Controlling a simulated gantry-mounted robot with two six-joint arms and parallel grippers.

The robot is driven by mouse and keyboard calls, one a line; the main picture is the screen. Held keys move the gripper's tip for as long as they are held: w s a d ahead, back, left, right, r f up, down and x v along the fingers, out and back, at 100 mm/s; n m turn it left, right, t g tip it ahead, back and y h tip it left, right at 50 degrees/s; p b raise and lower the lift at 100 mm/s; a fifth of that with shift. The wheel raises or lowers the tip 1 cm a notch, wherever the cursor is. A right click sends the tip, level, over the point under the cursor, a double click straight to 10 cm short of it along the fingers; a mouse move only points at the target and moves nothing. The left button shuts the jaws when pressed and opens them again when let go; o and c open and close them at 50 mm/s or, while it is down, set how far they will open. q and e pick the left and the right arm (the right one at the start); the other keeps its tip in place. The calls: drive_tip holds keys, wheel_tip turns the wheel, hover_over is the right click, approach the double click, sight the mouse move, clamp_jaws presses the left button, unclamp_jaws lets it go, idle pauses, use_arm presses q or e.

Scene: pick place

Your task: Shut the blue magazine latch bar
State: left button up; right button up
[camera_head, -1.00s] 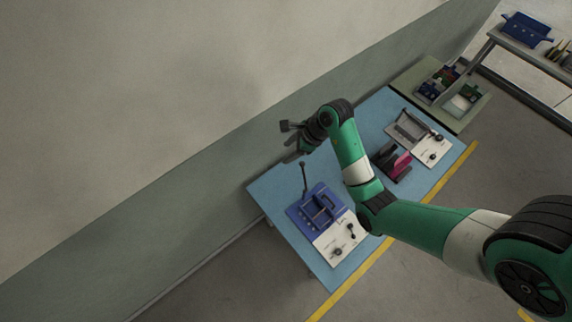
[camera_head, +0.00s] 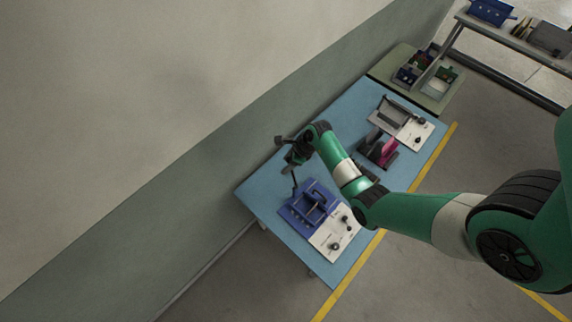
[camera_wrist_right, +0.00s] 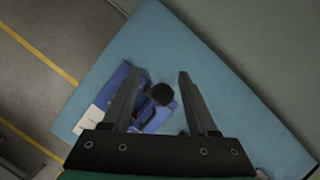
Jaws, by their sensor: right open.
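The blue magazine (camera_head: 290,217) lies on the blue table, joined to a white panel with black knobs. Its dark latch bar (camera_head: 294,184) stands up from the magazine's far left corner in the head view. My right gripper (camera_head: 284,153) is open just above the bar, and its fingers hide the bar's top. In the right wrist view, the open right gripper (camera_wrist_right: 160,77) has the round black knob (camera_wrist_right: 159,95) of the bar between its fingers in the picture. I cannot tell whether they touch it. The blue magazine (camera_wrist_right: 117,84) shows partly behind the left finger. My left gripper is not in view.
Farther along the table (camera_head: 262,193) stand a dark and pink fixture (camera_head: 378,150) and a grey fixture with a white panel (camera_head: 416,133). A green table with bins (camera_head: 432,91) is beyond. The wall is close on the far side.

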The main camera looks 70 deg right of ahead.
drive_tip(key=shift+w+f, duration=0.15)
drive_tip(key=shift+f, duration=0.2)
clamp_jaws()
idle(1.2)
